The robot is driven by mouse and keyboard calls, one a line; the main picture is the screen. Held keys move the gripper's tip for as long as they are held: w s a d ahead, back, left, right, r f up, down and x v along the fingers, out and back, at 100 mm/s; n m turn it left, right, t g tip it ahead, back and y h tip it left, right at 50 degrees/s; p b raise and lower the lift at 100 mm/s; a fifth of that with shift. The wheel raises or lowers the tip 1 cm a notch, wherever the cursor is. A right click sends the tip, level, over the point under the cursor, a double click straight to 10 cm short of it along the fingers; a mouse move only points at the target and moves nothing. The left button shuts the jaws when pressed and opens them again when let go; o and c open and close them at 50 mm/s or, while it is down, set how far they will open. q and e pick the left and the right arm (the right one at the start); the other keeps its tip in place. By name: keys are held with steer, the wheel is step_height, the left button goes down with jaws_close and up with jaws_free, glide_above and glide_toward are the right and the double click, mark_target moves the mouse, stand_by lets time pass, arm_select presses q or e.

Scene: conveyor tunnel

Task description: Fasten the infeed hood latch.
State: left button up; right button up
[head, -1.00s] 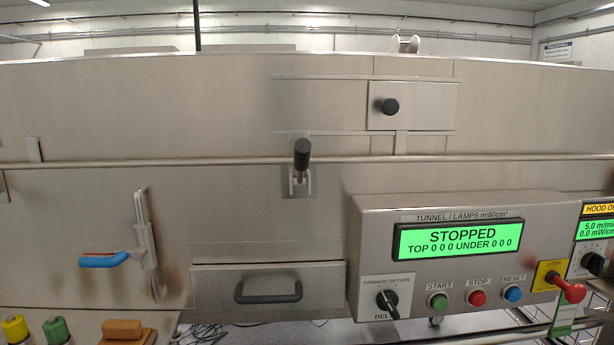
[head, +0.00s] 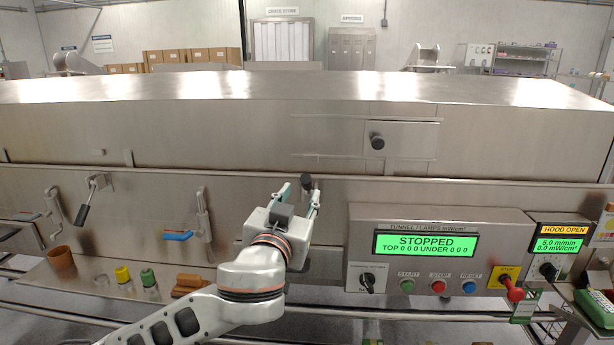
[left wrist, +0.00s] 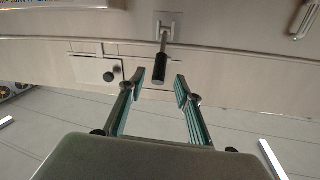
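A latch with a black handle (head: 306,181) stands on the front of the steel tunnel, left of the control panel. The left wrist view shows its black grip (left wrist: 160,68) on a metal stem. My left gripper (head: 299,192) is open at this latch. In the left wrist view, its fingertips (left wrist: 159,83) are spread on either side of the grip's end, with gaps showing. The latch's base is hidden by my gripper in the head view. A second latch (head: 86,206) with a black handle hangs slanted at the far left. My right gripper is not in view.
The control panel (head: 497,220) reads STOPPED, and a small display reads HOOD OPEN (head: 563,230). A red stop knob (head: 515,294) sticks out at right. A blue-handled lever (head: 178,236) is left of my gripper. A shelf holds a brown cup (head: 61,261) and small items.

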mark_target(305, 186)
arm_select(q)
steer(key=w, duration=0.5)
steer(key=w+p, duration=0.1)
steer(key=w, duration=0.1)
steer(key=shift+w+d, duration=0.15)
steer(key=shift+d, duration=0.25)
jaws_close()
